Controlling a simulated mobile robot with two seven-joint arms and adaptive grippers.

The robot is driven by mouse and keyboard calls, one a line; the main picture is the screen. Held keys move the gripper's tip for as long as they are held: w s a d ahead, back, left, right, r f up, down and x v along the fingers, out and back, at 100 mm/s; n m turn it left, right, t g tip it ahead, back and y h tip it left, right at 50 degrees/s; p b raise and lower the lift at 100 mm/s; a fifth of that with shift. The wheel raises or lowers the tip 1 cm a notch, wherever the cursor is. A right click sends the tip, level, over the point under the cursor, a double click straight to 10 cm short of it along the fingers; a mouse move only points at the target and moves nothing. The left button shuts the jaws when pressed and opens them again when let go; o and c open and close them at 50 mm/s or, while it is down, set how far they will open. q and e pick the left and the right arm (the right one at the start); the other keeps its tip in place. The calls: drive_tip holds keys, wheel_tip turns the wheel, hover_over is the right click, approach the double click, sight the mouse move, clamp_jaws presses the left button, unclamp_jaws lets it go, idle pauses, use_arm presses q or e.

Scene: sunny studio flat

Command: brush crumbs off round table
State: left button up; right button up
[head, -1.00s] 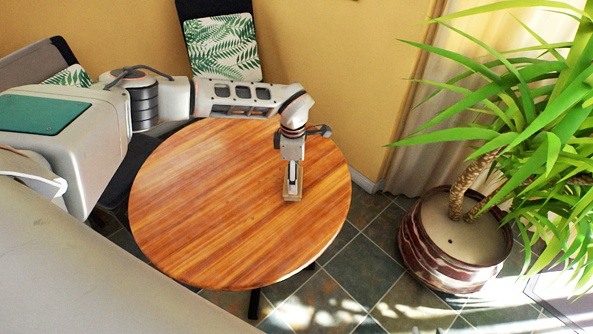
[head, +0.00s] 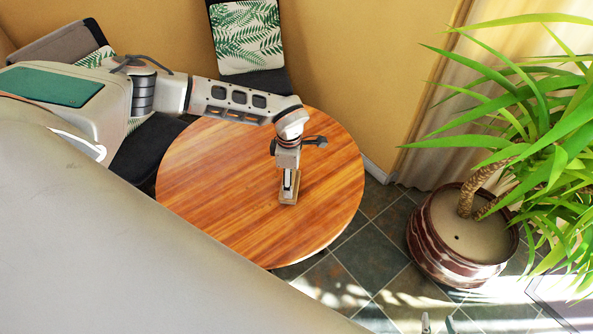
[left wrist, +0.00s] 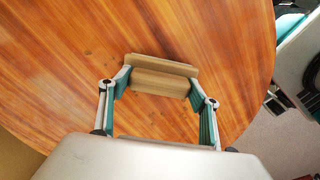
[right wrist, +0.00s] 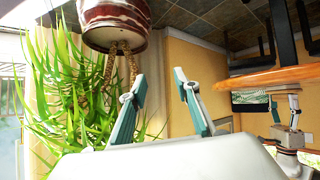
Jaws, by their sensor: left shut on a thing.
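The round wooden table (head: 215,175) fills the middle of the head view. My left gripper (head: 289,184) points down over its right half and is shut on a small wooden block-like brush (head: 288,201). In the left wrist view the fingers hold the brush (left wrist: 160,83) by its two ends, low over the tabletop (left wrist: 70,70). I cannot tell whether it touches the wood. No crumbs can be made out for sure. My right gripper (right wrist: 160,95) is open and empty, away from the table; only its fingertips (head: 437,323) show at the bottom of the head view.
A potted plant (head: 462,238) stands on the tiled floor right of the table. A chair with a leaf-print cushion (head: 246,38) stands behind the table, another seat (head: 150,150) at its left. My own grey body covers the table's near left.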

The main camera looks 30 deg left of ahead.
use_arm(q)
drive_tip(key=shift+s+a+p, duration=0.3)
drive_tip(key=shift+s+p, duration=0.15)
drive_tip(key=shift+s, duration=0.35)
drive_tip(key=shift+s+a, duration=0.2)
drive_tip(key=shift+s, duration=0.1)
drive_tip(key=shift+s+a, duration=0.1)
drive_tip(key=shift+s, duration=0.2)
drive_tip(key=shift+s+a, duration=0.25)
drive_tip(key=shift+s, duration=0.4)
drive_tip(key=shift+s+a, duration=0.3)
drive_tip(key=shift+s, duration=0.3)
drive_tip(key=shift+s+a, duration=0.25)
drive_tip(key=shift+s, duration=0.4)
drive_tip(key=shift+s+a+f, duration=0.1)
drive_tip(key=shift+s+a, duration=0.1)
drive_tip(key=shift+s, duration=0.3)
drive_tip(key=shift+s+a, duration=0.15)
drive_tip(key=shift+s, duration=0.35)
use_arm(e)
drive_tip(key=shift+s+d+f, duration=0.35)
drive_tip(key=shift+s+d, duration=0.1)
drive_tip(key=shift+d, duration=0.05)
drive_tip(key=shift+d, duration=0.1)
use_arm(q)
drive_tip(key=shift+w+a, duration=0.1)
